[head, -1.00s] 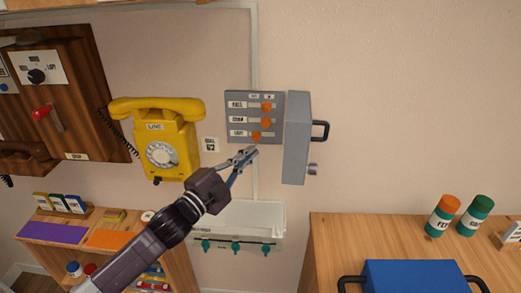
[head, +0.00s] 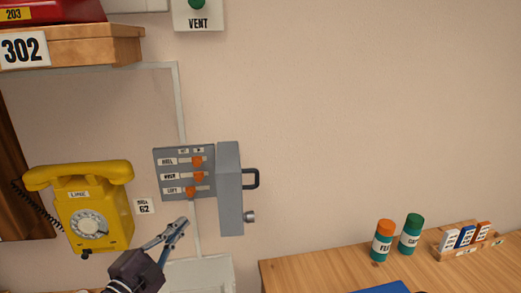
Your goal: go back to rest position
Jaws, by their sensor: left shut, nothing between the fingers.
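My left gripper (head: 180,226) is in the lower left of the head view. Its fingers are shut and hold nothing. It is in front of the wall, below the grey switch panel (head: 172,185) with orange sliders, and appears apart from it. The panel's grey door (head: 229,190) with a black handle stands open on its right side. The yellow dial phone (head: 93,212) hangs on the wall left of the gripper, with its handset on top. My right gripper is not in view.
A wooden table (head: 320,272) at the lower right bears two capped bottles (head: 382,243) (head: 410,236), a card rack (head: 470,246) and a blue object (head: 385,288). A wooden shelf (head: 120,48) marked 302 and a VENT box (head: 198,18) are above. The right wall is bare.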

